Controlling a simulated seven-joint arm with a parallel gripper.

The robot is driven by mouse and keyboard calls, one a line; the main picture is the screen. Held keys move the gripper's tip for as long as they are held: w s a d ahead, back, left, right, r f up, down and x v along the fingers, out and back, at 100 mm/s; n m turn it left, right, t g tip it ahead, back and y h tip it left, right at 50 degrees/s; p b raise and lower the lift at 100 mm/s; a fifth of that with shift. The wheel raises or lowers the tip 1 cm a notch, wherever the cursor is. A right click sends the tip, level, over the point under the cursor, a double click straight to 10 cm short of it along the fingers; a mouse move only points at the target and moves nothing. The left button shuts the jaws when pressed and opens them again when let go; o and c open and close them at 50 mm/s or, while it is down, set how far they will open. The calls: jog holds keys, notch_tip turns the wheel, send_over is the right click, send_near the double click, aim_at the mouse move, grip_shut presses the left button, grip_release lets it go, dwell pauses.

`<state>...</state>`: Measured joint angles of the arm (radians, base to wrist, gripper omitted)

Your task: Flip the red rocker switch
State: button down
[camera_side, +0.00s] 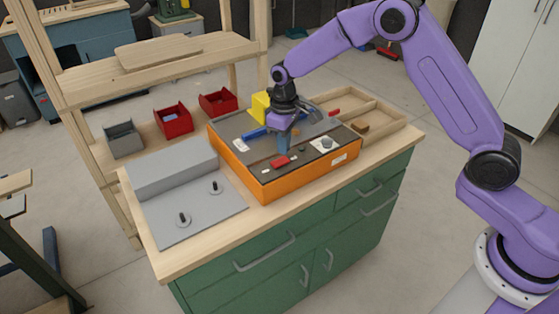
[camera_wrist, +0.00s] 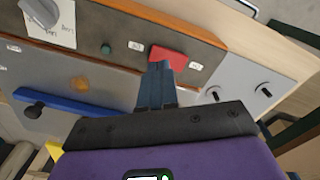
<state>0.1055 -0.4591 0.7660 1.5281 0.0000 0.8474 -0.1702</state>
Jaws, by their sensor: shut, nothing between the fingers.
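The red rocker switch (camera_side: 280,161) sits on the dark top panel of an orange-sided box (camera_side: 312,177), near its front edge. In the wrist view the switch (camera_wrist: 170,55) lies just beyond my fingertips, with a small white label on each side of it. My gripper (camera_side: 284,152) points down over the panel beside the switch, its blue fingers closed together and empty. In the wrist view the fingertips (camera_wrist: 159,66) overlap the switch's near edge. I cannot tell whether they touch it. Which way the switch is tilted is not clear.
The panel also has a grey knob on a white plate (camera_side: 324,144), a green button (camera_wrist: 105,49) and a blue bar (camera_side: 255,133). A yellow block (camera_side: 260,106) stands behind. A grey plate with two pegs (camera_side: 200,215) lies left, a wooden tray (camera_side: 390,117) right.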

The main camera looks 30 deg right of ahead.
aim_at(284, 161)
jog(key=shift+r, duration=2.1)
jog(key=s+r+n, duration=0.2)
jog(key=s+r, duration=0.2)
jog(key=s, duration=0.6)
jog(key=s+r+n, duration=0.1)
jog(key=s+r, duration=0.2)
jog(key=s, duration=0.7)
jog(key=s+d+n, duration=0.1)
jog(key=s+d, duration=0.3)
jog(key=s, duration=0.5)
jog(key=s+d+n, duration=0.2)
jog(key=s+d, duration=0.2)
jog(key=s, duration=0.5)
jog(key=shift+s+d+r+n, duration=0.15)
jog(key=shift+d+r+n, duration=0.05)
jog(key=shift+d+n, duration=0.1)
jog(key=shift+a, duration=0.1)
